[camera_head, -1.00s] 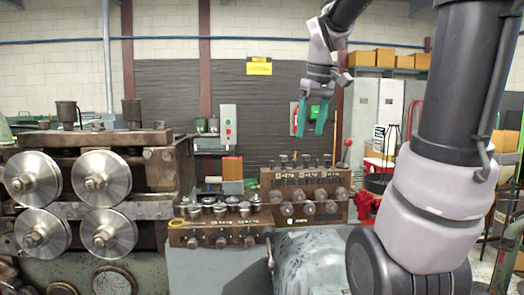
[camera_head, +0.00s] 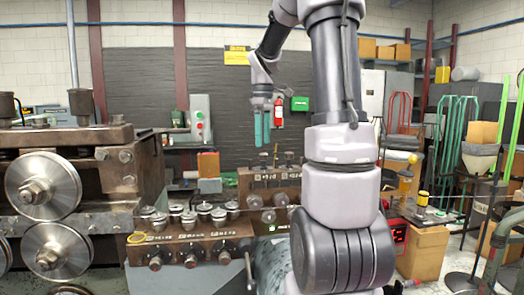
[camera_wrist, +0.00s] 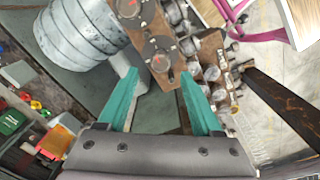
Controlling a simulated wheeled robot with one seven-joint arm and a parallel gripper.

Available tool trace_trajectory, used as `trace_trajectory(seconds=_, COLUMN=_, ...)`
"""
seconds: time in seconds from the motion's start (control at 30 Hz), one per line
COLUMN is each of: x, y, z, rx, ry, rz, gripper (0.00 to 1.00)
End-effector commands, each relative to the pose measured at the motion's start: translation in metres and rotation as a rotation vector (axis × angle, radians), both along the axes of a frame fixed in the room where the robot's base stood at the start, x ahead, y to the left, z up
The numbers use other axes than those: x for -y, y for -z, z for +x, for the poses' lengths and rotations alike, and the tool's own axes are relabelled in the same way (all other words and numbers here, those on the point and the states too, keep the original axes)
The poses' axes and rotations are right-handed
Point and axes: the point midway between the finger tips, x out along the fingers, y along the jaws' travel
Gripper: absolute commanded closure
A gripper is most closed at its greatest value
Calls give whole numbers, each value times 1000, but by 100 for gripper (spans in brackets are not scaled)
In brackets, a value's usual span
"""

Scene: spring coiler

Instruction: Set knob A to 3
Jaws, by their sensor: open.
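My gripper (camera_head: 262,142) hangs in the air with its teal fingers pointing down, in front of the dark back wall; its fingers are apart and empty. In the wrist view my gripper (camera_wrist: 160,76) also shows open, touching nothing I can make out. A low rusty box (camera_head: 205,248) has dark round knobs (camera_head: 190,257) along its front. A second rusty box (camera_head: 258,182) behind it carries more round knobs (camera_head: 281,200). Its right part is hidden by my arm. The labels are too small to read, so I cannot tell which is knob A or its setting.
A large machine with steel rollers (camera_head: 43,187) stands at the left. Metal caps (camera_head: 205,207) stand on top of the low box. A red-and-green switch box (camera_head: 200,119) hangs on the back wall. A cardboard box (camera_head: 424,252) and stands are at the right.

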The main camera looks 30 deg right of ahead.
Motion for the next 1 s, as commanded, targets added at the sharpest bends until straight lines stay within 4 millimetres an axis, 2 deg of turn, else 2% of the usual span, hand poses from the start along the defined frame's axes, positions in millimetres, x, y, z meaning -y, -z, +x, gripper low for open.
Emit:
trace_trajectory(seconds=0.1, x=0, y=21, z=-1, rx=-3, ry=0, rz=0, gripper=33)
trace_trajectory(seconds=0.3, x=0, y=41, z=0, rx=0, ry=0, rz=0, gripper=33)
trace_trajectory(seconds=0.63, x=0, y=44, z=0, rx=1, ry=0, rz=-1, gripper=33)
trace_trajectory(seconds=0.67, x=0, y=44, z=0, rx=1, ry=0, rz=-1, gripper=41)
trace_trajectory(seconds=0.8, x=0, y=44, z=0, rx=1, ry=0, rz=-1, gripper=94)
trace_trajectory(seconds=0.83, x=0, y=44, z=0, rx=1, ry=1, rz=-1, gripper=100)
trace_trajectory(seconds=1.0, x=0, y=44, z=0, rx=1, ry=4, rz=0, gripper=100)
